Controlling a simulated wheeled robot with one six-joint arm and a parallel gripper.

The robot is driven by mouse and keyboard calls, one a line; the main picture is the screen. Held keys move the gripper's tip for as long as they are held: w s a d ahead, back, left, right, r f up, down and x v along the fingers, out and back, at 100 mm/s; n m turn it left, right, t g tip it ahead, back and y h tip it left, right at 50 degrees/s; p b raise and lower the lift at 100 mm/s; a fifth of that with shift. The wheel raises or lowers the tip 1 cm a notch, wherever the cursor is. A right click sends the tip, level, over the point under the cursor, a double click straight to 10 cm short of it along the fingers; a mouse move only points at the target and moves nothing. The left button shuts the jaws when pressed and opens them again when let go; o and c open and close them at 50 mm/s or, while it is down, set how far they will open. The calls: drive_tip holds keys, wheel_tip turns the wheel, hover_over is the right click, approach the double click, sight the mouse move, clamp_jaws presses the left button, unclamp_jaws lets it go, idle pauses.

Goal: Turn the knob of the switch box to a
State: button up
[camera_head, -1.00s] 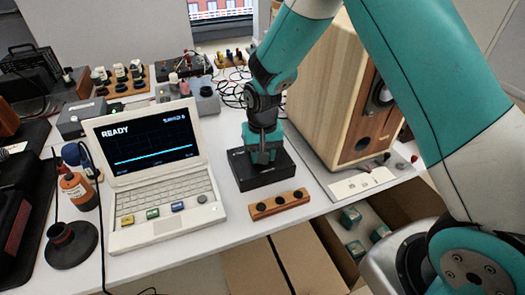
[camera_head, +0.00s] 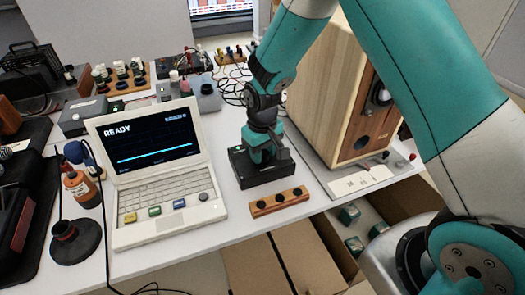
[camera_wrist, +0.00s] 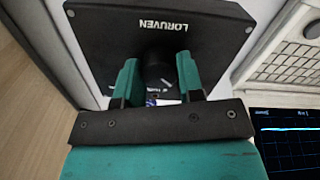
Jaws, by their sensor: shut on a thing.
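The switch box (camera_head: 262,178) is a black box on the table, right of the white laptop-like device. In the wrist view its dark top (camera_wrist: 105,28) carries the upside-down word "LORUVEN". My gripper (camera_head: 260,156) points down onto the box from above. In the wrist view its two teal fingers (camera_wrist: 158,76) stand on either side of the dark round knob (camera_wrist: 157,58), shut on it. The knob's pointer and the position marks are mostly hidden or too small to read.
The white device (camera_head: 165,170) shows "READY" on its screen, close to the box's left. A wooden strip with black knobs (camera_head: 278,202) lies in front. A large wooden speaker (camera_head: 325,95) stands at the right. Bottles and cables crowd the left and back.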

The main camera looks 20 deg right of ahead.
drive_tip(key=o, duration=0.9)
drive_tip(key=shift+r, duration=0.1)
wheel_tip(320, 180, up, 17)
drive_tip(key=shift+r, duration=0.15)
drive_tip(key=s+a+r+n+y+p, duration=0.1)
drive_tip(key=s+r, duration=0.2)
drive_tip(key=s, duration=0.5)
drive_tip(key=s+a+r+n+y+p, duration=0.1)
drive_tip(key=s+a+r, duration=0.1)
drive_tip(key=s, duration=0.6)
drive_tip(key=s+a+r+n+y+p, duration=0.1)
drive_tip(key=s+r+y, duration=0.1)
drive_tip(key=s+r, duration=0.3)
drive_tip(key=shift+s+a+r+n, duration=0.1)
drive_tip(key=shift+s+a+n, duration=0.1)
drive_tip(key=shift+s, duration=0.85)
drive_tip(key=shift+s+a+n, duration=0.1)
drive_tip(key=shift+s+n, duration=0.1)
drive_tip(key=shift+s, duration=0.8)
